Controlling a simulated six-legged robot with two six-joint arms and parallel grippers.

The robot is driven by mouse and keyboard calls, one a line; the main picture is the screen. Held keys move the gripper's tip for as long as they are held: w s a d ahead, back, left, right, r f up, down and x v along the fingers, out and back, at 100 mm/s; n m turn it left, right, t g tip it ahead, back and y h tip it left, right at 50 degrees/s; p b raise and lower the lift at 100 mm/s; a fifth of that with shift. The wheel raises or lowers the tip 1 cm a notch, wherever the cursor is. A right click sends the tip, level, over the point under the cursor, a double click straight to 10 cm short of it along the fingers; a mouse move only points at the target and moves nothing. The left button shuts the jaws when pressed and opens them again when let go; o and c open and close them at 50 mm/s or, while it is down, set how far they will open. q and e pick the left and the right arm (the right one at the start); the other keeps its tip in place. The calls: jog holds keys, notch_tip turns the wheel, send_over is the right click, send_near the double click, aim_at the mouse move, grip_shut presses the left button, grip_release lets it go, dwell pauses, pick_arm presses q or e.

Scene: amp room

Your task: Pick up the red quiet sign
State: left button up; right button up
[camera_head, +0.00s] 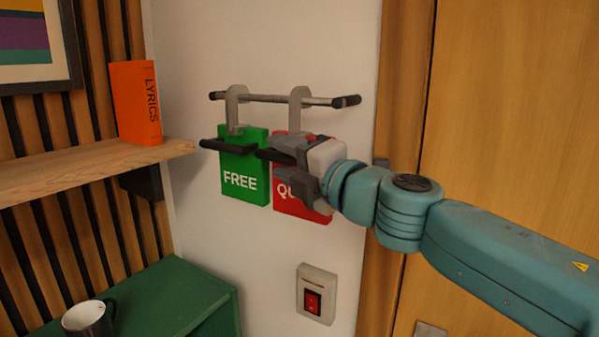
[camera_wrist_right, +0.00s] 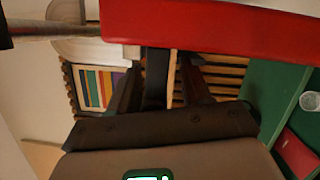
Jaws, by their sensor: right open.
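The red quiet sign (camera_head: 300,205) hangs by a grey hook from the wall rail, to the right of the green FREE sign (camera_head: 243,187). A black bar, apparently its handle, sticks out at its upper part. My right gripper (camera_head: 284,163) is open in front of the red sign, with its jaws around or close to that bar; I cannot tell if they touch it. The gripper hides much of the sign's lettering. In the right wrist view the red sign (camera_wrist_right: 215,30) spans the top, close to the dark jaws. My left gripper is not in view.
The rail (camera_head: 275,99) runs above both signs. A wooden shelf (camera_head: 90,168) with an orange LYRICS book (camera_head: 136,103) is at the left. Below are a green cabinet (camera_head: 175,295) with a mug (camera_head: 88,319) and a red wall switch (camera_head: 314,301). A wooden door (camera_head: 510,120) is at the right.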

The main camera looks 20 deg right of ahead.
jog(key=shift+s+d+r, duration=0.1)
jog(key=shift+s, duration=0.1)
jog(key=shift+c, duration=0.8)
jog(key=c, duration=0.5)
jog(key=shift+w, duration=0.2)
grip_shut()
jog(key=shift+s, duration=0.1)
